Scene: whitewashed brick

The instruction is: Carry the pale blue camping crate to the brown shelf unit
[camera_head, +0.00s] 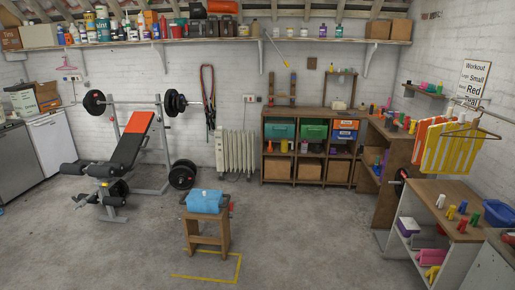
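The pale blue camping crate (205,201) sits on top of a small wooden stool (207,238) in the middle of the floor. It looks closed, with a small light knob or latch on top. A brown wooden shelf unit (263,150) stands against the back wall, with bins in its upper cubbies and cardboard boxes in its lower ones. Another brown shelf unit (393,190) stands to its right along the right wall. I cannot tell from the picture alone which one the task means. Neither of my grippers shows in the view.
Yellow tape (238,270) marks the floor by the stool. A weight bench with barbell (130,140) stands left, a white radiator (235,150) at the back. A white-sided shelf (440,215) with a wooden top is at right. The floor between stool and back shelf looks clear.

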